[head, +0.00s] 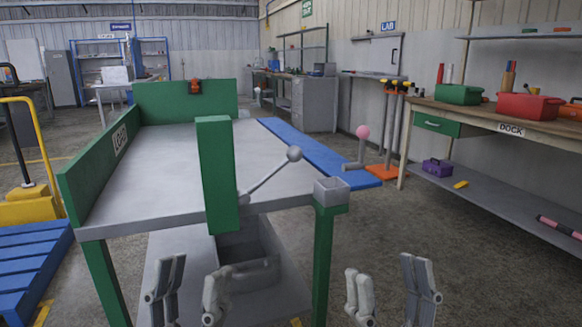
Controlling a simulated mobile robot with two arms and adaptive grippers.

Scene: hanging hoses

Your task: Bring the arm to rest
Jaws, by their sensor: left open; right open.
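A grey rod with a ball end (269,174) slants up and right from the lower right side of a green upright post (217,175) at the table's front. Its ball is above the tabletop, apart from a small grey open box (331,190) on the table's front right corner. My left gripper (190,288) is open and empty, low in the head view, in front of the table's lower shelf. My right gripper (389,288) is open and empty, right of the table's green front leg. Neither gripper touches the rod.
A blue pallet (30,265) lies left. The DOCK workbench (550,140) with red and green boxes stands right. The floor between is open.

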